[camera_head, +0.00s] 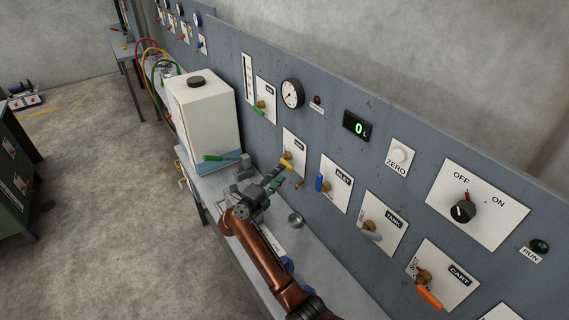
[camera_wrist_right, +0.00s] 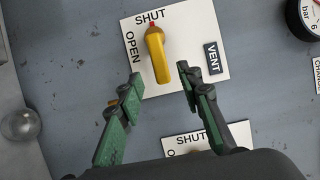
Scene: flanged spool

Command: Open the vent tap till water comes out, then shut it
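The vent tap's yellow lever (camera_wrist_right: 158,58) is on a white plate (camera_wrist_right: 190,78) marked SHUT, OPEN and VENT. Its red pointer end is at SHUT, and its long end points away from that word. The lever also shows in the head view (camera_head: 286,165). My right gripper (camera_wrist_right: 160,78) is open, its green-padded fingers either side of the lever's free end in the picture. I cannot tell whether they touch it. In the head view the right gripper (camera_head: 281,176) is just below the lever. A small brass spout (camera_head: 298,184) sits below the plate. No water shows. My left gripper is not in view.
Neighbouring taps have blue (camera_head: 321,182), grey (camera_head: 371,235) and orange (camera_head: 429,297) levers. A green lever (camera_head: 259,111) is upper left. A white tank (camera_head: 208,118) stands left of the gripper. A round silvery object (camera_head: 295,219) is on the bench. The display (camera_head: 357,126) reads 0 L.

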